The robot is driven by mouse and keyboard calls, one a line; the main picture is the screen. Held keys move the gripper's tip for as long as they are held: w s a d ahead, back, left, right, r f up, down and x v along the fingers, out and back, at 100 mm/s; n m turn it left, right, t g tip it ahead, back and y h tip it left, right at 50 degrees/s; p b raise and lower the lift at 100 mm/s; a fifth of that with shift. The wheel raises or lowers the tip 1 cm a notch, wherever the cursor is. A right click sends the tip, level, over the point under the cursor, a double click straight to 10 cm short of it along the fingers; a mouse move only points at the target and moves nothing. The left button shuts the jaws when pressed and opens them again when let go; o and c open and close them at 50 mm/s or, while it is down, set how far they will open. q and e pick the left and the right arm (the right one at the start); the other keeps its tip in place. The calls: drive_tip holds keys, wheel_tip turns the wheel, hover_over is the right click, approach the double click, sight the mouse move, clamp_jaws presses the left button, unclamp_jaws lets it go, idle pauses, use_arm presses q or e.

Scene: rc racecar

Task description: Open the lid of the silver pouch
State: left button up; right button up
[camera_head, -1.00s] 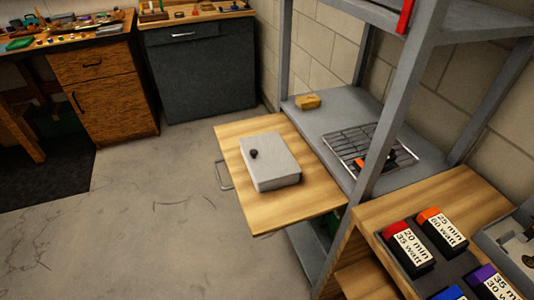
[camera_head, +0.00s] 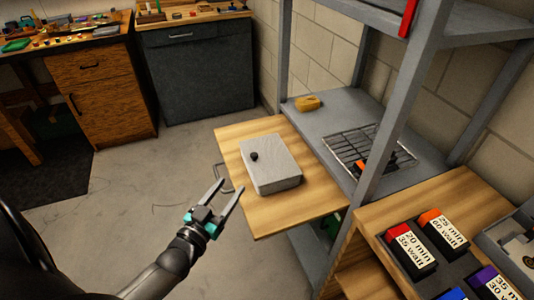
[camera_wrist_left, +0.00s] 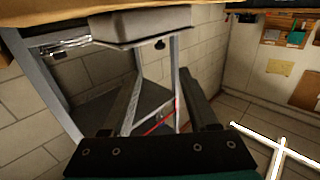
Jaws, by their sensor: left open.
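The silver pouch (camera_head: 270,166) is a pale grey box with a small black knob on its top near the left corner. It lies closed on a light wooden board (camera_head: 250,215) that sticks out from the metal shelf. My left gripper (camera_head: 229,186) is open and empty. In the head view it is in front and to the left of the board, apart from the pouch. In the left wrist view a grey box-like shape (camera_wrist_left: 140,24) shows at the top, beyond the open fingers (camera_wrist_left: 163,98). My right gripper is not in view.
The grey metal shelf (camera_head: 340,122) behind the board holds a yellow sponge (camera_head: 307,103) and a wire rack (camera_head: 370,148). Labelled battery packs (camera_head: 411,251) stand on a wooden surface at the lower right. Open floor (camera_head: 130,215) lies to the left.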

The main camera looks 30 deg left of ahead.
sight(252, 157)
use_arm(q)
drive_tip(key=w+b, duration=0.1)
drive_tip(key=w, duration=0.4)
drive_tip(key=w+b, duration=0.1)
drive_tip(key=w, duration=0.3)
drive_tip(key=w+a+b, duration=0.1)
drive_tip(key=w, duration=0.4)
drive_tip(key=shift+w+f, duration=0.1)
drive_tip(key=shift+w, duration=0.25)
clamp_jaws()
idle(0.9)
